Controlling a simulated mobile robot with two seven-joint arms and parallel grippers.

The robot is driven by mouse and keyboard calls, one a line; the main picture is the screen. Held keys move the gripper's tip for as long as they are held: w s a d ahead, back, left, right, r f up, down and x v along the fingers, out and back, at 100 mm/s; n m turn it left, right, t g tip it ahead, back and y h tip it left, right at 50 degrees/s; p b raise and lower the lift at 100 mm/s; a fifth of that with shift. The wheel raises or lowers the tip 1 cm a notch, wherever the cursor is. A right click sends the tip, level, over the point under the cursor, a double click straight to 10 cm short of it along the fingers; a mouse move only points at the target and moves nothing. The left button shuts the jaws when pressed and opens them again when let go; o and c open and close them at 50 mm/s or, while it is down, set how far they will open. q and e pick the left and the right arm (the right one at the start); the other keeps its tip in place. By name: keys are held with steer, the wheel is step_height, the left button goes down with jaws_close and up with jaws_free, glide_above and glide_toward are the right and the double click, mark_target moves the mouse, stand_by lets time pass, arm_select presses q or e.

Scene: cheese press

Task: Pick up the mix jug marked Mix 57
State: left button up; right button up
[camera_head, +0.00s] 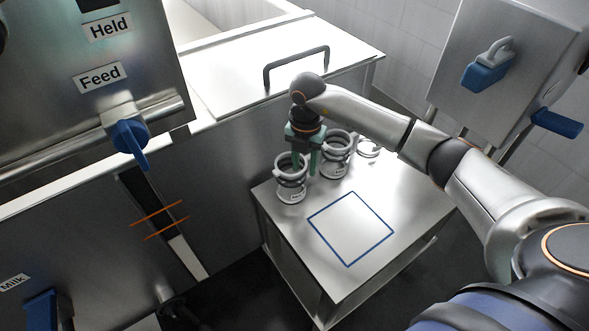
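Several mix jugs stand on the steel table (415,215). The left jug (291,192) is grey-white with dark bands and a label too small to read. A second jug (333,168) stands behind it to the right, and a third (369,149) is mostly hidden behind my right arm. I cannot tell which is Mix 57. My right gripper (304,168) points down with green fingers at the left jug's right side, close to the second jug. Whether it grips the left jug is unclear. My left gripper is out of view.
A blue square outline (350,228) on the table's front part is empty. A steel vat with a handled lid (297,66) stands behind. A panel with Held and Feed labels and a blue valve lever (130,138) is at the left. A steel box (497,75) is at the right.

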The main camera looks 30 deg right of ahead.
steer(key=shift+f, duration=0.25)
jaws_close()
stand_by(1.3)
